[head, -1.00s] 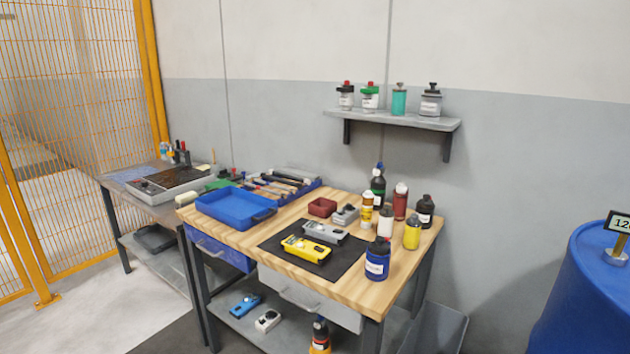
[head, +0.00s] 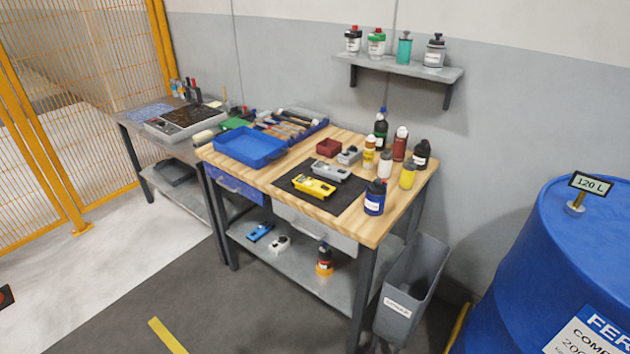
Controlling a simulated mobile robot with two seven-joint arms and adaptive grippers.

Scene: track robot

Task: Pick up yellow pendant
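The yellow pendant (head: 314,187) lies on a black mat (head: 345,200) on the wooden workbench (head: 291,210). A grey pendant (head: 331,170) lies just behind it on the same mat, and another small grey device (head: 349,155) sits farther back. Neither of my grippers shows in the head view.
A blue tray (head: 249,160) stands on the bench's left side. Several bottles, including a blue one (head: 374,204), stand to the right of the mat. A grey bin (head: 410,285) and a large blue drum (head: 560,250) are at the right. The floor in front is mostly clear.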

